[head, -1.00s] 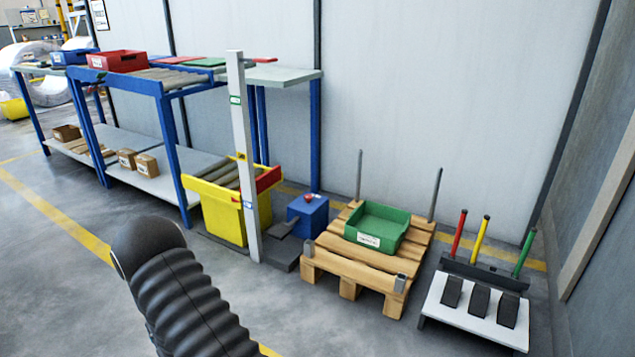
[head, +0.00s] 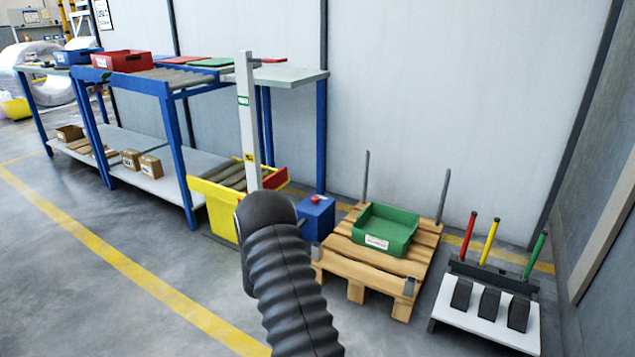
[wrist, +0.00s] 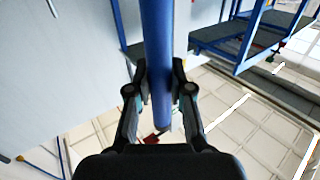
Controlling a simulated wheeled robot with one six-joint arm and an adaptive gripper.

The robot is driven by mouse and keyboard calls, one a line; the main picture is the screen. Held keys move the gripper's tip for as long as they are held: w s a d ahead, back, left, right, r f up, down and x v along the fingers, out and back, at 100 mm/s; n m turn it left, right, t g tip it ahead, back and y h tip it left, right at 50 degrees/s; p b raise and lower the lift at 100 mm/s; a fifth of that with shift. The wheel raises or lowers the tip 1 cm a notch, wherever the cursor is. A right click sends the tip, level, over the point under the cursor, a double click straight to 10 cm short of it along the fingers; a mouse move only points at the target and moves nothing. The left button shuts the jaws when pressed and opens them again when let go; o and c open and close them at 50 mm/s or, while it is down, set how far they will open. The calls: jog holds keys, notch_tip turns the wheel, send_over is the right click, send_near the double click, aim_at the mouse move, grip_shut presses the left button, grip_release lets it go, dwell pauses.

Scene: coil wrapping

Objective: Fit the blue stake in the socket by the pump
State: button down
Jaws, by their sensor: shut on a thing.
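In the wrist view my gripper (wrist: 159,88) is shut on the blue stake (wrist: 157,40), which runs up between the fingers to the top edge of the picture. In the head view my arm hides the gripper and the stake. The pump (head: 316,217) is a blue box with a red button, standing just left of the pallet (head: 365,256). A grey socket (head: 318,251) at the pallet's near left corner is partly covered by my arm. Another grey socket (head: 409,286) sits at the near right corner. Grey stakes stand upright at both far corners.
A green bin (head: 385,230) lies on the pallet. A white post (head: 248,120), a yellow bin (head: 217,206) and a blue-legged bench (head: 178,150) are on the left.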

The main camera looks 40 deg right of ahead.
jog(key=w+d+r+m+g+h, duration=0.1)
jog(key=d+r, duration=0.4)
jog(key=d, duration=0.7)
jog(key=w+d+r+m+g+h, duration=0.1)
jog(key=d+r+m+g+h, duration=0.2)
jog(key=d, duration=0.9)
notch_tip(320, 180, up, 3)
jog(key=shift+w+d+r+h, duration=0.2)
jog(key=shift+w+d+h, duration=0.05)
jog(key=shift+w+h, duration=0.15)
jog(key=shift+s+a+b, duration=0.1)
jog(key=shift+b, duration=0.2)
